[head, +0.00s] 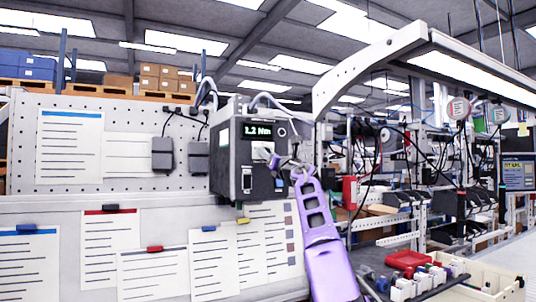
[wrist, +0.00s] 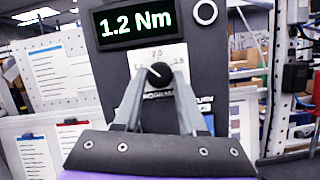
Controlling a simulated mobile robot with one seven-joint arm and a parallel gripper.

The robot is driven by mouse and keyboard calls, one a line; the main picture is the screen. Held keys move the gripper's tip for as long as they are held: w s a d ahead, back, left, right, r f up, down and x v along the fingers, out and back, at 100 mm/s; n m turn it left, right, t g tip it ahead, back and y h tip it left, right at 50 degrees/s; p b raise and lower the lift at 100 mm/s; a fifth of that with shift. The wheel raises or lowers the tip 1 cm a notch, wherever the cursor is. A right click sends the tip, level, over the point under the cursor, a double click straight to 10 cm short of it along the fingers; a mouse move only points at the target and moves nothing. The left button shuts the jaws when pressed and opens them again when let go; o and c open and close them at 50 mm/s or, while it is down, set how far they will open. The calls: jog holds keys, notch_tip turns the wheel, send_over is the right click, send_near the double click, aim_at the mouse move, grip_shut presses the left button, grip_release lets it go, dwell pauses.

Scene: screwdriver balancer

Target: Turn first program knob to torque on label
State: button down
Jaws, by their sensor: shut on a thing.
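The dark controller box (head: 231,165) hangs on the perforated panel, and its display (head: 257,130) reads 1.2 Nm. In the wrist view the same display (wrist: 136,22) also reads 1.2 Nm. Below it is a black knob (wrist: 160,75) on a white label plate (wrist: 150,56) with a 2.0 mark at the top and partly hidden marks at left and right. The knob's white pointer line points to the upper left. My gripper (wrist: 160,84) is shut on the knob, one finger on each side. In the head view my gripper (head: 275,160) reaches the box front from the right.
A round button (wrist: 206,12) sits right of the display. Paper sheets (head: 110,247) are clipped to the panel left of and below the box.

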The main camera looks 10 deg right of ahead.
jog(key=shift+r+n+y+p, duration=0.15)
jog(key=shift+n+y+p, duration=0.25)
jog(key=shift+n, duration=0.7)
jog(key=shift+n+y, duration=0.3)
jog(key=shift+c, duration=2.4)
grip_release()
jog(key=shift+g, duration=0.3)
